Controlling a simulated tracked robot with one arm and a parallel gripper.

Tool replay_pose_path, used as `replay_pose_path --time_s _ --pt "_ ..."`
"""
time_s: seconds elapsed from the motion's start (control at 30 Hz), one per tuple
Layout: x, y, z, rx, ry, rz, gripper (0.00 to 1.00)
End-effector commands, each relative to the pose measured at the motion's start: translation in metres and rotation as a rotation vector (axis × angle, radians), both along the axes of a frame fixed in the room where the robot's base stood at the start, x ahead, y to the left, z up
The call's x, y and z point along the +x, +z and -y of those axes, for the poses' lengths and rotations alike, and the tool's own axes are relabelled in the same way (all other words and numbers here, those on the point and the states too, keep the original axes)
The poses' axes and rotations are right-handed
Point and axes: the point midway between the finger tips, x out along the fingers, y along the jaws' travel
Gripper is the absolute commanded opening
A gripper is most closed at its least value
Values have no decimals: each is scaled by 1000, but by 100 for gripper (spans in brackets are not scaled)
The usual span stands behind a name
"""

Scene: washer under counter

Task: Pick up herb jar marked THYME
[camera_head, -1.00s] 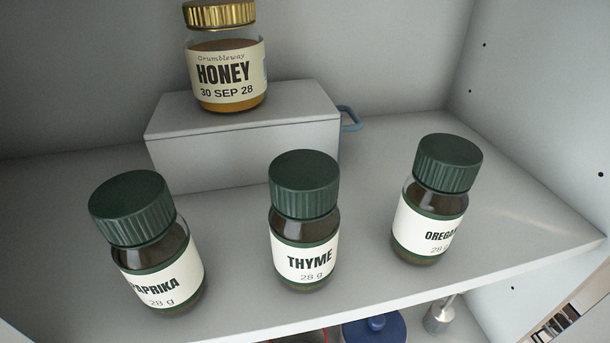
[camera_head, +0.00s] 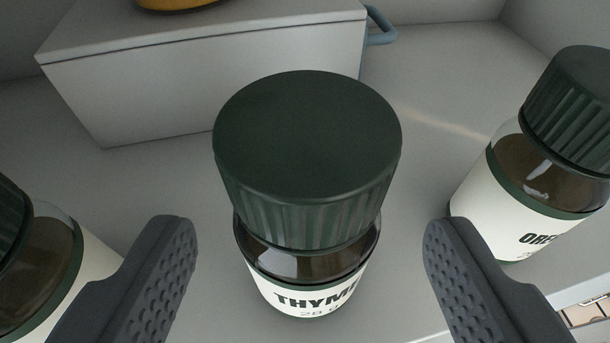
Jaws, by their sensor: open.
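The THYME jar (camera_head: 309,190) stands upright on the shelf in the middle of the view, with a dark green ribbed cap and a white label. My gripper (camera_head: 310,245) is open, one finger to the left of the jar and one to the right. There is a visible gap between each finger and the jar. The lower edge of the label is near the bottom of the picture, and nothing is held.
The PAPRIKA jar (camera_head: 50,265) is partly hidden behind my left finger. The OREGANO jar (camera_head: 535,180) stands at the right, close to my right finger. A grey box (camera_head: 230,75) with a blue handle (camera_head: 381,25) is behind; the honey jar's base (camera_head: 175,4) is on it.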

Motion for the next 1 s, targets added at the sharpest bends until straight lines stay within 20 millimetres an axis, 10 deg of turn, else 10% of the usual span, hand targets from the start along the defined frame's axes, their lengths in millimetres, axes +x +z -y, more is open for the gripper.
replay_pose_path --time_s 0.47,0.67,1.0 --pt "32 -13 -1 0 1 -2 65" --pt "32 -14 -1 0 1 -3 15" --pt "32 -13 -1 0 1 -3 15"
